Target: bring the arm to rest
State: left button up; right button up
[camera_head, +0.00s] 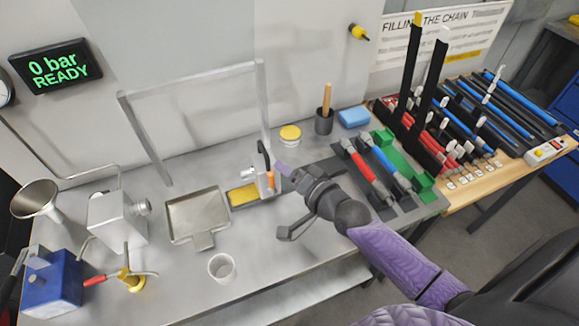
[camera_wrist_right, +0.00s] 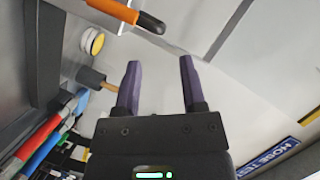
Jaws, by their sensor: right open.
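My right arm comes in from the lower right of the head view, with a purple sleeve. Its gripper (camera_head: 282,169) is over the steel bench, beside a small metal device with an orange and a black handle (camera_head: 267,170). In the right wrist view the two purple fingers of the right gripper (camera_wrist_right: 160,85) stand apart with nothing between them. The orange handle (camera_wrist_right: 112,10) shows beyond the fingertips, apart from them. My left gripper is in neither view.
A metal tray (camera_head: 197,216), a white cup (camera_head: 221,267) and a blue box (camera_head: 52,285) are on the bench. Red and blue hoses (camera_head: 368,172) lie right of the arm. A yellow-lidded tub (camera_head: 290,134) and a brush pot (camera_head: 324,122) stand behind. A display (camera_head: 56,66) reads 0 bar READY.

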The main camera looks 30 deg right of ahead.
jog(key=s+a+f+n+g, duration=0.3)
jog(key=s+a+n+g, duration=0.25)
jog(key=s, duration=0.25)
jog(key=s+d+n+g+h, duration=0.1)
jog(key=s+n+g+h, duration=0.35)
jog(key=s, duration=0.85)
jog(key=s+d+f+n+g+b, duration=0.1)
jog(key=s+f+g+b, duration=0.15)
jog(key=f, duration=0.95)
jog(key=s+f+g+b, duration=0.1)
jog(key=f+b, duration=0.2)
jog(key=f, duration=0.8)
pick_arm(q)
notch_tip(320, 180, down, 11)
jog(key=b, duration=0.5)
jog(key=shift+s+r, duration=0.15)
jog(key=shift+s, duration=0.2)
pick_arm(e)
jog(key=s+d+f, duration=0.3)
jog(key=s+f, duration=1)
jog(key=f, duration=0.3)
jog(key=shift+s+n+g, duration=0.2)
jog(key=shift+n+g, duration=0.1)
jog(key=shift+g, duration=0.15)
